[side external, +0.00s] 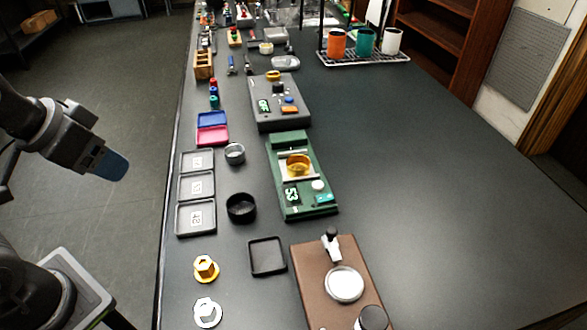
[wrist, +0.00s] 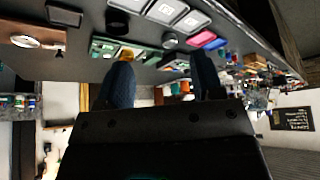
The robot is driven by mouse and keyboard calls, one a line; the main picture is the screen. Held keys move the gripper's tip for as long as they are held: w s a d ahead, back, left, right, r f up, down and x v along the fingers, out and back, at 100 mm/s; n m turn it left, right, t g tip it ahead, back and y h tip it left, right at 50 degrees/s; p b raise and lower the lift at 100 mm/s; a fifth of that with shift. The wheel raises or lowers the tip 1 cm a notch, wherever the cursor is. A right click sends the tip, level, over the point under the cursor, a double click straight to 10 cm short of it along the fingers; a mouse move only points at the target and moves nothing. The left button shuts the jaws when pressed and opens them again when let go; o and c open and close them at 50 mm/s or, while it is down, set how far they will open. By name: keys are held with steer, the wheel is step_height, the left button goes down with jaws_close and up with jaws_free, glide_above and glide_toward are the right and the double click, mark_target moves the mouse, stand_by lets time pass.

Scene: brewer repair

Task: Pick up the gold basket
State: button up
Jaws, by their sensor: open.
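The gold basket (side external: 298,164) is a small round gold cup. It sits on the plate of a green scale (side external: 291,205) near the middle of the dark table. In the wrist view a gold bit of it (wrist: 127,54) shows beside the left finger, partly hidden by it. My gripper (side external: 112,166) is at the left in the side view, raised over the floor beyond the table's left edge, well away from the basket. In the wrist view my gripper (wrist: 160,62) has its two blue fingers apart, with nothing held between them.
A gold hexagonal piece (side external: 206,269) and a silver one (side external: 207,312) stand front left. A black ring (side external: 241,208), a grey ring (side external: 235,153) and numbered trays (side external: 195,216) lie left of the scale. A grey scale (side external: 279,113) stands behind. The table's right side is clear.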

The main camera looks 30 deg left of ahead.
steer(key=o, duration=0.4)
steer(key=w+d+r+n+g, duration=0.25)
steer(key=w+r, duration=0.25)
steer(key=w, duration=0.4)
steer(key=n+g, duration=0.3)
steer(key=n, duration=0.7)
glide_above(297, 162)
steer(key=s+d, duration=0.1)
step_height(297, 162, down, 8)
steer(key=shift+m, duration=0.25)
steer(key=f, duration=0.7)
steer(key=shift+s+d+f, duration=0.15)
steer(key=shift+d, duration=0.05)
steer(key=shift+s+a+f, duration=0.1)
steer(key=shift+f, duration=1.35)
steer(key=shift+s+a+f, duration=0.1)
steer(key=shift+f, duration=1.3)
